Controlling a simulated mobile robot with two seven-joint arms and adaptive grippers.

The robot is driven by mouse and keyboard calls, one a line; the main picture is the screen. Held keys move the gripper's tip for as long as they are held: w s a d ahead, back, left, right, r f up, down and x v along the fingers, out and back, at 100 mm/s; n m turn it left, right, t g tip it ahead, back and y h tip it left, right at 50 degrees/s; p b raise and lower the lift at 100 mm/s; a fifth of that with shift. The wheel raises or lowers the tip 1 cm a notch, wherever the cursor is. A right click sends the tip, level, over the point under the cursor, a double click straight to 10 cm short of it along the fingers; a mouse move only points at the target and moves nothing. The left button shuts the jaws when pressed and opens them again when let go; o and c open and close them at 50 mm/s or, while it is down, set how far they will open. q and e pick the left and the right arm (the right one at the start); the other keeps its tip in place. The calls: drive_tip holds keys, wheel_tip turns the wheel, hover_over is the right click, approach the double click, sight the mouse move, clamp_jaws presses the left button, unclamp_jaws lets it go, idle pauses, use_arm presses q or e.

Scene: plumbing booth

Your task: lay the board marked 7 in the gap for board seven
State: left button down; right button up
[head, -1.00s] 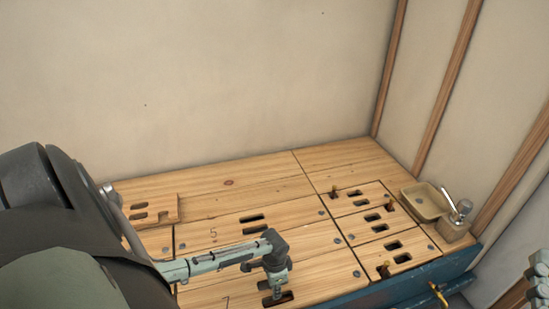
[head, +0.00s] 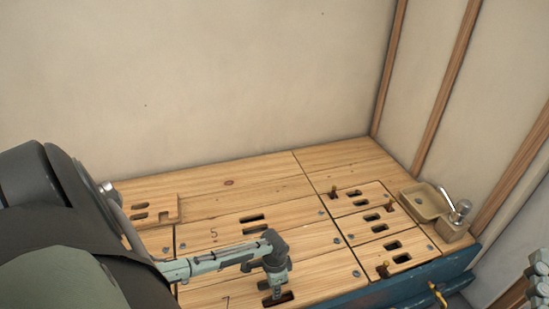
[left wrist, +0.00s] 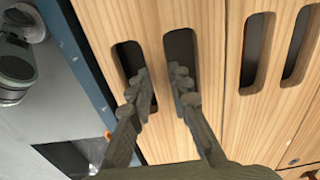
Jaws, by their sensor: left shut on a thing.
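The board marked 7 (head: 325,272) is a pale wooden plank at the front of the bench, beside the blue front edge. Its number shows at the bottom of the head view. It looks about level with the board marked 5 (head: 290,213) behind it. My left gripper (head: 276,294) points down at its slots. In the left wrist view, the fingers (left wrist: 164,85) reach into the two slots and are shut on the wooden bar between them. The fingertips are hidden in the slots, and the board's underside and left end are hidden. A grey-green part at the head view's right edge may be my right gripper.
Smaller slotted boards (head: 375,228) with brass-coloured pegs lie to the right. Another slotted board (head: 165,210) lies at the back left. Walls close the back and right.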

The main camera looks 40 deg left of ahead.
use_arm(q)
drive_tip(key=shift+w+f, duration=0.1)
drive_tip(key=shift+f, duration=0.05)
drive_tip(key=c, duration=1.5)
unclamp_jaws()
drive_tip(key=shift+o, duration=0.8)
wheel_tip(320, 180, up, 12)
